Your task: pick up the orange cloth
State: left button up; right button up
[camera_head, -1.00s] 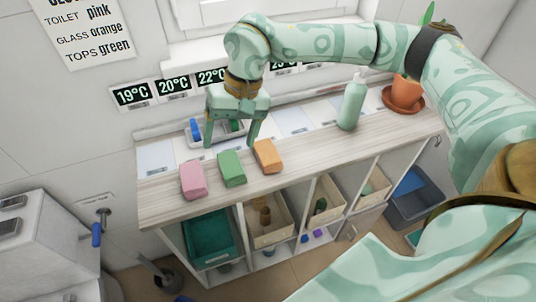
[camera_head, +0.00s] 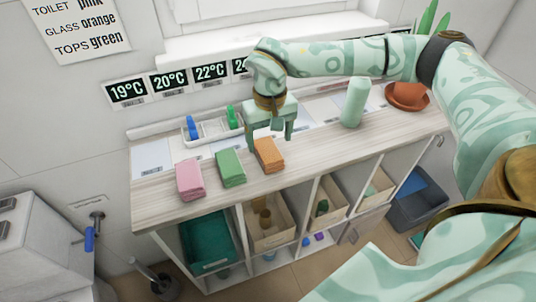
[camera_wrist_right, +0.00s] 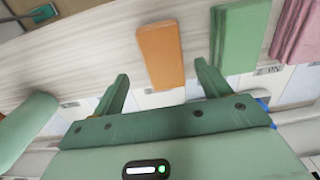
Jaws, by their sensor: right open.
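The orange cloth (camera_head: 268,155) is a folded block lying on the wooden top of the cart, to the right of a green cloth (camera_head: 231,168) and a pink cloth (camera_head: 190,180). My right gripper (camera_head: 270,140) is open and empty, just behind and above the orange cloth. My left gripper is not in view.
A pale green bottle (camera_head: 354,102) and a terracotta saucer (camera_head: 407,97) stand to the right on the cart top (camera_head: 330,147). A white tray (camera_head: 207,137) with blue and green items sits behind the cloths. Bins fill the shelves below.

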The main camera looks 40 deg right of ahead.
aim_at(269, 148)
jog(key=f, duration=0.2)
jog(key=f+b, duration=0.1)
jog(key=f, duration=0.1)
jog(key=shift+a+f, duration=0.2)
jog(key=shift+f, duration=0.05)
jog(key=shift+s+r, duration=0.1)
jog(key=shift+r, duration=0.05)
jog(key=shift+c, duration=1.2)
jog(key=c, duration=0.8)
jog(key=shift+r, duration=0.5)
notch_tip(269, 148, up, 3)
jog(key=shift+s+f+p, duration=0.1)
jog(key=shift+s+p, duration=0.05)
jog(key=shift+p, duration=0.45)
jog(key=s+d+r+p, duration=0.1)
jog(key=s+r, duration=0.2)
jog(key=s, duration=0.1)
jog(key=s+d+r+p, duration=0.1)
jog(key=s+r+p, duration=0.1)
jog(key=s, duration=0.3)
jog(key=s+d+r+p, duration=0.1)
jog(key=s+r, duration=0.3)
jog(key=shift+s+r, duration=0.1)
jog(key=shift+s, duration=0.15)
